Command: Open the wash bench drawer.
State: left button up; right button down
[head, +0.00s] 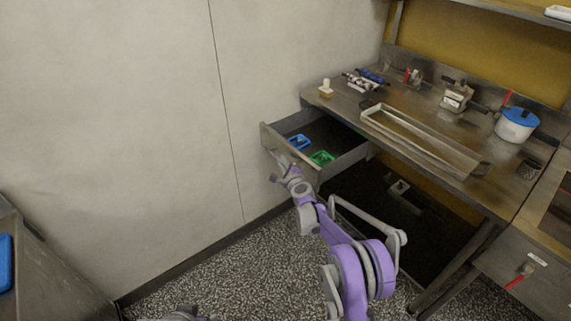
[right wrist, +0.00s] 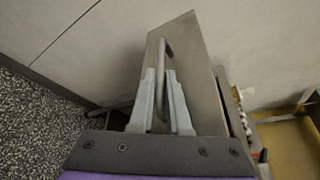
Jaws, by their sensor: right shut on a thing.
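The wash bench drawer (head: 310,172) stands pulled out from under the left end of the metal wash bench (head: 343,103). Inside it lie a blue item (head: 298,142) and a green item (head: 322,157). My right gripper (head: 279,166) is at the drawer's front. In the right wrist view the fingers (right wrist: 163,88) of my right gripper are shut on the bar handle (right wrist: 166,52), which stands out from the drawer front (right wrist: 196,62). My left gripper does not show clearly in the head view.
A long open tray (head: 408,133), a blue-lidded pot (head: 516,124) and small tools are on the bench top. A pale wall (head: 110,130) is left of the drawer. Speckled floor (head: 245,265) lies free in front. Another metal counter (head: 55,280) is at the lower left.

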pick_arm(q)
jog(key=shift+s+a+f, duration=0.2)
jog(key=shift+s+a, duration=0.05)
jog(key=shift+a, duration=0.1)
pick_arm(e)
jog(key=shift+s+a, duration=0.45)
jog(key=shift+a, duration=0.15)
jog(key=c, duration=0.9)
grip_release()
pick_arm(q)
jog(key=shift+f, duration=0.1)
pick_arm(e)
jog(key=v, duration=1)
jog(key=shift+s+r, duration=0.2)
jog(key=shift+s, duration=0.15)
jog(key=shift+r, duration=0.1)
